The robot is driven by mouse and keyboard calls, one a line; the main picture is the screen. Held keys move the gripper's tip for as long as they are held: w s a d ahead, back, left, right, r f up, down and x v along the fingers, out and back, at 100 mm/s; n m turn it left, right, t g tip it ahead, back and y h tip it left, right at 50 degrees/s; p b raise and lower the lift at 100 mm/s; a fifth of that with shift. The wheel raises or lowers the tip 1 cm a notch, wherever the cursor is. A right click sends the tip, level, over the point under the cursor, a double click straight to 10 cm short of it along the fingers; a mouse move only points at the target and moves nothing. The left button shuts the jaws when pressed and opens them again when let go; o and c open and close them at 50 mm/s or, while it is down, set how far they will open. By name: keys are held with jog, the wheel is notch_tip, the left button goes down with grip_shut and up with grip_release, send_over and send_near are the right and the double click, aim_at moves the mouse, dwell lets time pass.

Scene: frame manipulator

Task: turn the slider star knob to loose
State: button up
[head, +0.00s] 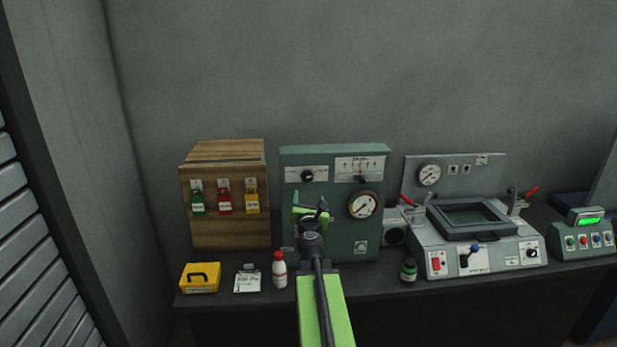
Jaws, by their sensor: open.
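A green instrument box (333,153) stands at the back of the bench. Its upper right has a white scale plate with tick marks (360,163), and a small dark knob (362,179) sits at the plate's lower edge. I take this to be the slider star knob, but its shape and setting are too small to tell. A black knob (307,176) is on the box's upper left plate. My gripper (311,207) is open in front of the box's left half, below the black knob and left of the dial. It hides part of the box's face. I see nothing between its fingers.
A round gauge (363,205) is right of my gripper. A wooden cabinet with colored tags (224,205) stands left. A grey machine (470,250) stands right.

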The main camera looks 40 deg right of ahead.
aim_at(308, 176)
jog(key=x, duration=1.6)
jog(key=shift+f, duration=0.1)
jog(key=shift+c, duration=0.4)
jog(key=c, duration=1.3)
